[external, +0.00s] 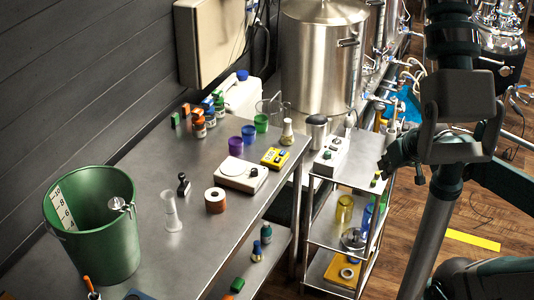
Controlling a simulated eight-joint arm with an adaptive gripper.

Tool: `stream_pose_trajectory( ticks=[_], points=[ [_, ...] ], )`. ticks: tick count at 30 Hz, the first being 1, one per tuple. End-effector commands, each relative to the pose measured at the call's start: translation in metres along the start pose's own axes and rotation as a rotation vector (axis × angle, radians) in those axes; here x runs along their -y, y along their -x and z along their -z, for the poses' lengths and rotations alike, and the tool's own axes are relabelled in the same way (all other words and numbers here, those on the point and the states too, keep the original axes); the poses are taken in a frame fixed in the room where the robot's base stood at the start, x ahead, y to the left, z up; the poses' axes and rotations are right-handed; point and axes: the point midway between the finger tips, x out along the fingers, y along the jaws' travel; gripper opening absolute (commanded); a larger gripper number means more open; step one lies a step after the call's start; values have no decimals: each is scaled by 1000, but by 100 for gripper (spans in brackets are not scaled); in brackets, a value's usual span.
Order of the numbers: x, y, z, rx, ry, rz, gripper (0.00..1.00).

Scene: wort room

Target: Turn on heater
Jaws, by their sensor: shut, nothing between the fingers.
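My gripper (387,163) is shut and empty, near the right edge of the cart's top and apart from both devices. Its fingertips are small and dark here.
A large steel kettle (322,60) stands behind.

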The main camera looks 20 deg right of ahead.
Motion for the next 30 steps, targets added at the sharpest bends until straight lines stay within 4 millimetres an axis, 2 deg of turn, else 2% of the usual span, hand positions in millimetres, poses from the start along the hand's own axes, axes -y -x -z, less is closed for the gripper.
stream_pose_trajectory(
  ticks=[14,30],
  points=[
    [-2,-6,50,51,-99,10,0],
    [-5,-27,108,114,-222,22,0]
  ],
)
